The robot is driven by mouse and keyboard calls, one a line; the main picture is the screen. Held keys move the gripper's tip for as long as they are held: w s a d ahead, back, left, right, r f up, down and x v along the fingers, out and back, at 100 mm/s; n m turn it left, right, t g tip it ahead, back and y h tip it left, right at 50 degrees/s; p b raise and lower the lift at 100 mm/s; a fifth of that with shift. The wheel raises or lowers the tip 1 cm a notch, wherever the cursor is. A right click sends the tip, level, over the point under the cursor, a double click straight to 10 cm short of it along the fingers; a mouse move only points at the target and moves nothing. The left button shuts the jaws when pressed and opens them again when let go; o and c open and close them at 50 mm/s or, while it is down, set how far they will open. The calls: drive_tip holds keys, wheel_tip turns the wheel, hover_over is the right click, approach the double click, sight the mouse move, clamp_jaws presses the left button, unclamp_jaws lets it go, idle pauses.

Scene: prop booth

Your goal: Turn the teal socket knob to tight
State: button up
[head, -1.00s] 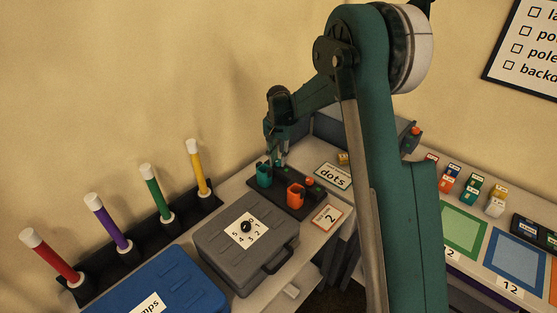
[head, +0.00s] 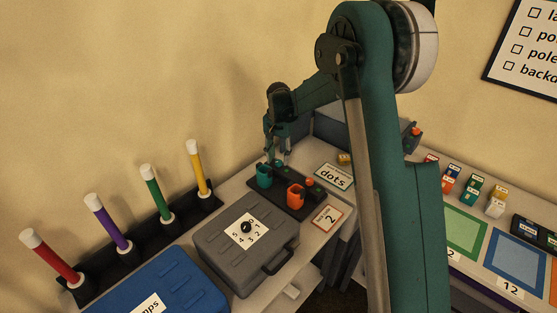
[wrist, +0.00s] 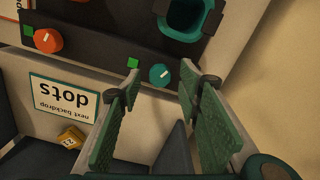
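The teal knob (wrist: 160,75) is a small round dial with a white pointer line aimed to the upper right in the wrist view. A green square mark (wrist: 133,63) lies to its upper left. The teal socket (wrist: 190,18) is the open cup beside it; it also shows in the head view (head: 264,175). My gripper (wrist: 160,84) is open, its two green-padded fingers to either side of the teal knob with visible gaps. Whether the fingertips are down at knob height is unclear.
The same dark base carries an orange socket (head: 296,195) and an orange knob (wrist: 48,40) with its own green mark. A "dots" card (wrist: 65,96) and a small yellow block (wrist: 71,137) lie nearby. A grey case (head: 230,262) stands in front, coloured poles (head: 153,192) to the left.

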sight(280, 163)
wheel_tip(280, 163, up, 11)
drive_tip(key=shift+f, duration=0.2)
idle(0.3)
idle(0.3)
drive_tip(key=s+d+r+n+t, duration=0.15)
drive_tip(key=s+d+r, duration=0.35)
drive_tip(key=s+r, duration=0.5)
drive_tip(key=s+d+r+n+t, duration=0.15)
drive_tip(key=s+d+r, duration=0.45)
drive_tip(key=s, duration=0.7)
drive_tip(key=s+d+f+n+t, duration=0.1)
drive_tip(key=s+d+f+t, duration=0.1)
drive_tip(key=s, duration=1.1)
drive_tip(key=s+d+f+n+t, duration=0.1)
drive_tip(key=s+d+f+t, duration=0.1)
drive_tip(key=s, duration=1)
drive_tip(key=shift+s+d+f, duration=0.4)
drive_tip(key=shift+d+f, duration=0.1)
drive_tip(key=shift+d, duration=0.5)
